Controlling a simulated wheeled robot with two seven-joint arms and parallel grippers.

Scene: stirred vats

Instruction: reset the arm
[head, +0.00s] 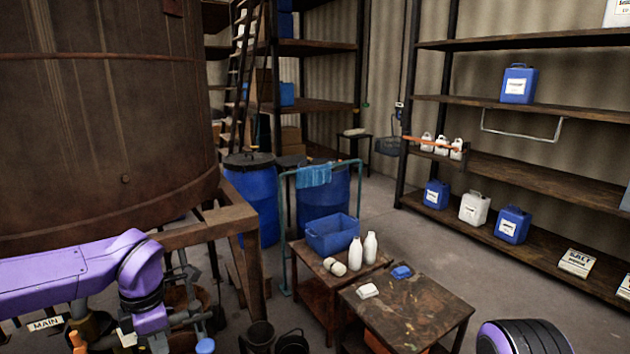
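My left arm, purple with a black joint, comes in from the left in the head view and bends downward in front of the big brown vat (95,120). Its gripper does not show. A black and purple link, which looks like part of my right arm, shows at the bottom right edge. The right gripper is out of view. I see nothing held.
A low table (432,312) carries a white item (367,291) and a blue one (401,272). Behind it, another table holds a blue bin (333,235) and white bottles (370,248). Shelves (560,180) with jugs line the right wall. Open floor (440,245) lies between.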

